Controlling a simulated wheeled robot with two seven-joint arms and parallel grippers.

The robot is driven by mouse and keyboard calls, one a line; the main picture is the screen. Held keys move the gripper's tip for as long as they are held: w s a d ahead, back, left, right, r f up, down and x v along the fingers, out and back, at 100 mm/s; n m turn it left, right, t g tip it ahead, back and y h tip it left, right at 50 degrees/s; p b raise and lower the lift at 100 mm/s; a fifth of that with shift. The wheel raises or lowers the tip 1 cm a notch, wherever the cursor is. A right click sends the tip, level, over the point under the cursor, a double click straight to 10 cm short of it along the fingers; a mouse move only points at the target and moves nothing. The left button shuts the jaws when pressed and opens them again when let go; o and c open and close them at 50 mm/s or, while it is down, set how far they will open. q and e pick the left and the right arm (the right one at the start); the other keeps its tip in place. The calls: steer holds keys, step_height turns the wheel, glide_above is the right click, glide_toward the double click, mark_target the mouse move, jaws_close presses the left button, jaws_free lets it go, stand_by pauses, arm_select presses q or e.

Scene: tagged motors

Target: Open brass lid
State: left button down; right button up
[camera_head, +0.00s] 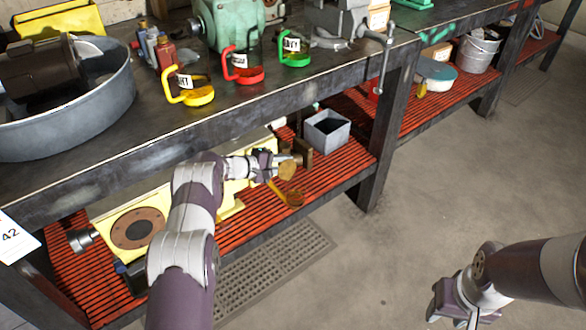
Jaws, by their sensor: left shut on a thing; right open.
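A round brass piece (288,170), which looks like the brass lid, is at the tip of my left gripper (276,162), over the red slatted lower shelf. My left gripper is shut on it, though its fingers partly hide the grip. I cannot tell whether the two pieces are joined. My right gripper (450,318) is open and empty above the floor at the lower right, partly cut off by the frame edge.
A grey open box (326,130) and a small brown block (303,152) are close behind the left gripper. Yellow machinery (137,228) lies left on the shelf. Yellow, red and green tagged items (242,68) stand on the bench above. The floor at right is clear.

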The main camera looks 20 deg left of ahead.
arm_select(q)
steer(key=shift+w+a+f+n+b, duration=0.1)
steer(key=shift+w+n+b, duration=0.05)
steer(key=shift+n+b, duration=0.15)
steer(key=shift+a, duration=0.1)
steer(key=shift+n, duration=0.3)
steer(key=c, duration=0.9)
jaws_free()
